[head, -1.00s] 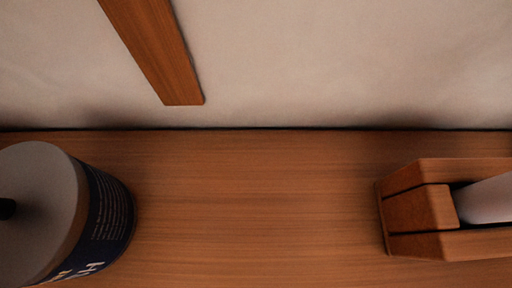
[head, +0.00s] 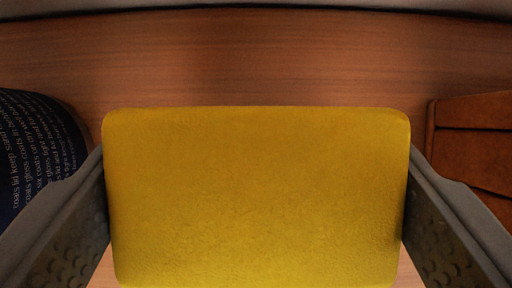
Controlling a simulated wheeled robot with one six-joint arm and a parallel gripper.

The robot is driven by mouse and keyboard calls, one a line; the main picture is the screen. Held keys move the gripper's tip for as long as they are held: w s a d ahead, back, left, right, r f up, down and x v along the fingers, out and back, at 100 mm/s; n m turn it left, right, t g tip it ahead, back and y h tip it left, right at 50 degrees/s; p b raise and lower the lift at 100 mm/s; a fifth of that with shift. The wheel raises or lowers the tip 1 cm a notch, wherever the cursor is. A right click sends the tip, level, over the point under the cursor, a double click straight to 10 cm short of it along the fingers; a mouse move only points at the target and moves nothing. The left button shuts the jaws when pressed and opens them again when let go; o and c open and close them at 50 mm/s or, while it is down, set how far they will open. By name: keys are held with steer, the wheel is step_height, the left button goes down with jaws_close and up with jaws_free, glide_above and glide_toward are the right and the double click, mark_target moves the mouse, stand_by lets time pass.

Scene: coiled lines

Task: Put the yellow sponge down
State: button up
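The yellow sponge (head: 256,200) fills the middle of the head view, a rounded block seen from above. My gripper (head: 256,215) has one grey finger on each side of it. The fingers reach the sponge's left and right sides and appear to press on them. Wood surface shows beyond the sponge and in a small strip below it. The sponge's underside is hidden, so I cannot tell whether it touches the wood.
A dark blue labelled can (head: 35,150) stands close by my left finger. The wooden surface (head: 256,55) is bare beyond the sponge, up to a pale wall (head: 300,4).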

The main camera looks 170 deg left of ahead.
mark_target(257, 172)
step_height(257, 172, down, 2)
steer(key=shift+f, duration=0.25)
steer(key=shift+w+f, duration=0.2)
steer(key=shift+f, duration=0.15)
steer(key=shift+s+f, duration=0.1)
steer(key=shift+f, duration=0.3)
